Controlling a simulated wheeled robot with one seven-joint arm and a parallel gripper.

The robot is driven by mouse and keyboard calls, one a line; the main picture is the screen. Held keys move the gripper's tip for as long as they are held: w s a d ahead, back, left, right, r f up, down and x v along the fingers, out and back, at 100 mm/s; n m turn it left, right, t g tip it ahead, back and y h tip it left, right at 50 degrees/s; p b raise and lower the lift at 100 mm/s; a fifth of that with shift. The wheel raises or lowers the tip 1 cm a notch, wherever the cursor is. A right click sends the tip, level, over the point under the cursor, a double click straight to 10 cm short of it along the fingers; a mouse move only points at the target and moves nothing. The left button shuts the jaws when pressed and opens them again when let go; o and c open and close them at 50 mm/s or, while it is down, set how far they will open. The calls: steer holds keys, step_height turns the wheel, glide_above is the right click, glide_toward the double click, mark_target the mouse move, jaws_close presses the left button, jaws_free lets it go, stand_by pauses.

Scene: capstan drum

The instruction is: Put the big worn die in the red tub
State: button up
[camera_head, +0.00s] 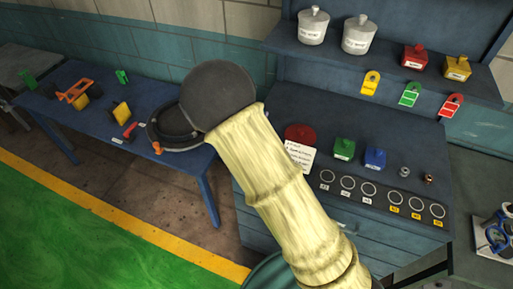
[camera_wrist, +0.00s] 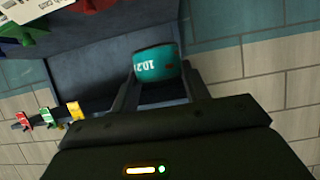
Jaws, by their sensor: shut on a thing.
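My gripper (camera_wrist: 160,92) is shut on a teal round die (camera_wrist: 157,66) with white characters like "10.2" and a small red mark. The die sits between the two dark fingers in the wrist view. Whether it is the big worn one, I cannot tell. In the head view my arm hides both gripper and die. A round red thing (camera_head: 300,132), perhaps the red tub, stands on the bench behind a white note (camera_head: 299,154). A red lidded container (camera_head: 414,58) with a label stands on the shelf above.
A green box (camera_head: 343,149) and a blue box (camera_head: 375,158) stand on the bench (camera_head: 395,140), near rows of ringed spots. White pots (camera_head: 313,27) and a yellow box (camera_head: 457,68) share the shelf. Coloured tags hang below it. A blue table (camera_head: 90,115) with tools is at the left.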

steer(key=shift+f+p, duration=0.9)
steer(key=shift+f, duration=2)
step_height(320, 180, down, 4)
steer(key=shift+f+p, duration=0.1)
steer(key=shift+p, duration=0.8)
steer(key=shift+f+b, duration=0.35)
steer(key=shift+b, duration=0.1)
steer(key=shift+f, duration=0.25)
